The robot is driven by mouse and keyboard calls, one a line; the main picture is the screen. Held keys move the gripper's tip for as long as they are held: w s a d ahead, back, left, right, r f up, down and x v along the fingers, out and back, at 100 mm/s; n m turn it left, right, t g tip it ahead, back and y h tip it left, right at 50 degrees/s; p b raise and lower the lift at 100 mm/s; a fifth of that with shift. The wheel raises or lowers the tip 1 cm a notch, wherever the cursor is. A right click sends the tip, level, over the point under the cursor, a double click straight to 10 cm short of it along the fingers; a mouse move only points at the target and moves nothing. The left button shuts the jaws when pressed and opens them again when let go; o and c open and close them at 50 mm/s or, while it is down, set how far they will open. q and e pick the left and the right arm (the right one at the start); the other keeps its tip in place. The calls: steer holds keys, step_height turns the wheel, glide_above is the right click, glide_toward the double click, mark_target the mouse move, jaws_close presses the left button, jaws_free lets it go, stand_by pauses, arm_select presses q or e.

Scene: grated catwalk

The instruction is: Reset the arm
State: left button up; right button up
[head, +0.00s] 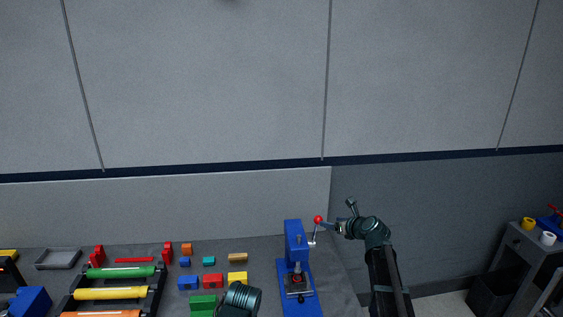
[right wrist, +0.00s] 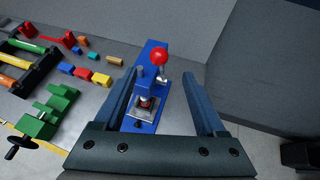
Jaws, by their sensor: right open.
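A blue press (head: 294,250) stands on the grey bench. Its silver lever arm ends in a red ball knob (head: 318,219) and points upward at the press's right side. The knob also shows in the right wrist view (right wrist: 157,39), above the blue press body (right wrist: 153,55). My right gripper (head: 344,220) is just right of the knob in the head view. In the right wrist view its two fingers (right wrist: 158,76) are spread wide with nothing held between them; the press shows beyond the gap. Whether a finger touches the knob cannot be told.
Coloured blocks (head: 213,281) lie left of the press, beside a black rack with green, yellow and orange rollers (head: 110,293). A grey tray (head: 58,259) is at the back left. A grey cart (head: 530,245) stands at far right, and a wall rises behind.

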mark_target(320, 218)
steer(key=b+x, duration=0.4)
steer(key=x, duration=0.5)
steer(key=shift+w+f, duration=0.2)
steer(key=shift+f, duration=0.05)
steer(key=shift+b+x, duration=0.35)
steer(key=shift+x, duration=0.5)
steer(key=shift+a, duration=0.1)
steer(key=p+v, duration=0.7)
steer(key=v, duration=0.7)
steer(key=b+x, duration=0.7)
steer(key=x, duration=0.7)
steer(key=shift+w+f, duration=0.25)
steer(key=s+f+n+t+b, duration=0.1)
steer(key=s+f+t+b, duration=0.3)
steer(key=s+f+b, duration=0.8)
steer(key=shift+s+d+f+y+b, duration=0.2)
steer(key=shift+s+f+y+b, duration=0.4)
steer(key=shift+b, duration=4.3)
